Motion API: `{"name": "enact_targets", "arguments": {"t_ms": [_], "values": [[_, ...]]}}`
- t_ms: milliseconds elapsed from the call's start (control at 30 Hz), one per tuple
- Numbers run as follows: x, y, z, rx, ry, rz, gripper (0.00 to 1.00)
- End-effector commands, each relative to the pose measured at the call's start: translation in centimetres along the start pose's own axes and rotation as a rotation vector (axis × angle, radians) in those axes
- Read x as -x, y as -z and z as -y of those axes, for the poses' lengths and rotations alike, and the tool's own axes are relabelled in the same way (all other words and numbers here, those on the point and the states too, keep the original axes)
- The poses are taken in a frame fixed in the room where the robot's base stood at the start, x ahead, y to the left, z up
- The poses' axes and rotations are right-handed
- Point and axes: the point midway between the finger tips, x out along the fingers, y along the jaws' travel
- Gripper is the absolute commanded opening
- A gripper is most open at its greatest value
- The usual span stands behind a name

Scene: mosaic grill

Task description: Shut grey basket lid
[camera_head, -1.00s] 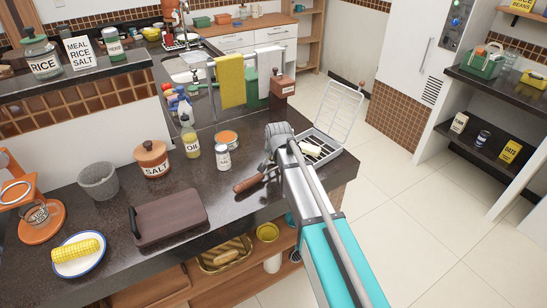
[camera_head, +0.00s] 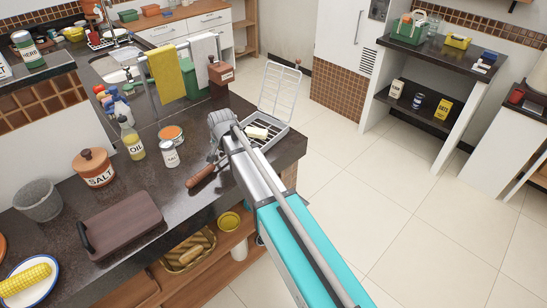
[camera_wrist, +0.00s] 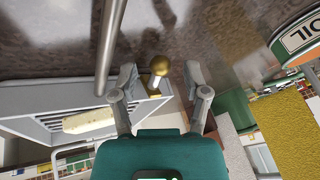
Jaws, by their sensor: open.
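The grey wire basket (camera_head: 266,136) sits on the dark counter near its right corner, with a pale block (camera_head: 257,132) inside. Its grey grid lid (camera_head: 279,90) stands open and upright, hinged at the far side. My gripper (camera_head: 218,124) is beside the basket's left side, low over the counter. In the wrist view the basket (camera_wrist: 40,122) is on the left. My open fingers (camera_wrist: 160,76) are on either side of a gold ball knob on a pale stem; contact is not clear. The lid is not clearly seen there.
A wooden handle (camera_head: 201,175) lies just left of my gripper. A white shaker (camera_head: 170,154), an orange-topped tin (camera_head: 171,134) and an oil bottle (camera_head: 131,140) stand further left. Towels (camera_head: 167,75) hang behind. Open floor (camera_head: 350,180) lies to the right.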

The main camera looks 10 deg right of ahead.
Motion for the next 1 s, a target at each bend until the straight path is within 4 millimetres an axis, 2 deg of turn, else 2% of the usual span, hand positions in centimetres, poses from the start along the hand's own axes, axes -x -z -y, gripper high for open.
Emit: {"name": "enact_targets", "arguments": {"t_ms": [267,1000], "values": [[1.4,0.1,0.0,0.001,-0.001,-0.003,0.60],[8.2,0.1,0.0,0.001,-0.002,-0.003,0.60]]}}
